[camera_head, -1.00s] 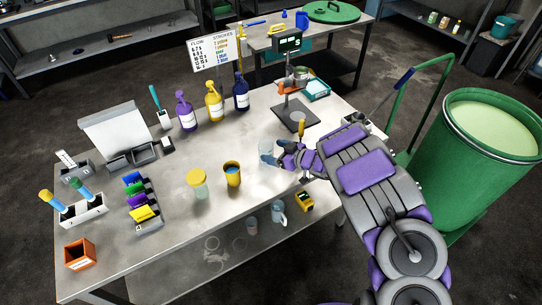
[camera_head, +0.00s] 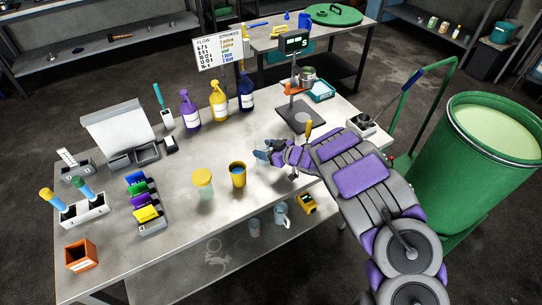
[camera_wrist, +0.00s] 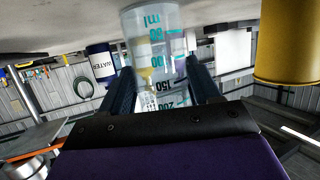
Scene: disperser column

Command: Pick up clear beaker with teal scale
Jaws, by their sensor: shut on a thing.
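The clear beaker with the teal scale (camera_wrist: 152,42) shows in the wrist view, with teal "ml" marks and numbers on its wall. It sits between the two dark fingers of my gripper (camera_wrist: 160,82), which is shut on it. In the head view my gripper (camera_head: 268,152) is low over the right part of the table, and the beaker is barely visible there, mostly hidden by the fingers and its own clearness. I cannot tell whether its base still touches the table.
Purple, yellow and blue bottles (camera_head: 218,106) stand behind. A green drum (camera_head: 478,190) stands right of the table.

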